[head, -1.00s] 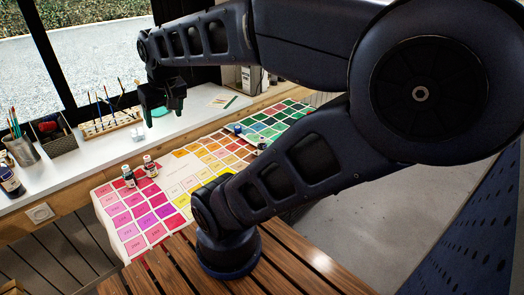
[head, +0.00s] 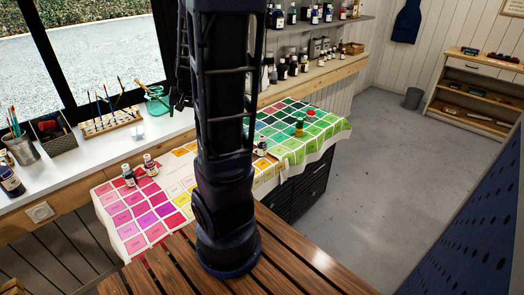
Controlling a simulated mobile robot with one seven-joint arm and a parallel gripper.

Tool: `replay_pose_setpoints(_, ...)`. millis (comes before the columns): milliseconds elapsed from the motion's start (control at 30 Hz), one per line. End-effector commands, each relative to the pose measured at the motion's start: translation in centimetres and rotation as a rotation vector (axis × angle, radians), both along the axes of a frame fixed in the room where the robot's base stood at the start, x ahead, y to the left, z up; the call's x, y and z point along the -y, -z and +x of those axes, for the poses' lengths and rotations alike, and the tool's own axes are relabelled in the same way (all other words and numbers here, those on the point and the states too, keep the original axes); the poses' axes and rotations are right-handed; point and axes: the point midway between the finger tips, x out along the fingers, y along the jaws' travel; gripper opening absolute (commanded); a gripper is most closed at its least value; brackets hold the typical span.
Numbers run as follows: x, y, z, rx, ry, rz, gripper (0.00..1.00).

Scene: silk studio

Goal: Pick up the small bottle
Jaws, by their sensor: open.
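Several small bottles stand in view, and I cannot tell which one the task means. Two dark bottles with white labels, a left one (head: 129,177) and a right one (head: 151,166), stand upright on the pink end of the colour-chart cloth (head: 131,231). Another small dark bottle (head: 262,147) stands on the cloth just right of my arm. An orange-and-green small container (head: 299,128) stands on the green part. My gripper (head: 180,102) hangs, partly hidden, at the left of my upright arm, above the white sill. It is open, apart from the bottles.
A brush rack (head: 112,123), a dark box (head: 58,140), a brush cup (head: 22,150) and a large bottle (head: 10,181) line the sill (head: 80,165). Shelves of bottles (head: 325,60) stand behind. My arm hides the cloth's middle. The floor (head: 400,150) at right is clear.

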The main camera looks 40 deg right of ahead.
Motion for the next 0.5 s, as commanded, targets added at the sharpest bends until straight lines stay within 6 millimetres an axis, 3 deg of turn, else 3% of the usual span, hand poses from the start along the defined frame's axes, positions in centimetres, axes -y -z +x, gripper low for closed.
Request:
replay_pose_setpoints(233,6.9,5.3,1.7,-0.013,0.217,-0.009,0.71)
replay_pose_setpoints(500,14.9,11.2,1.0,-0.039,0.456,-0.073,0.71)
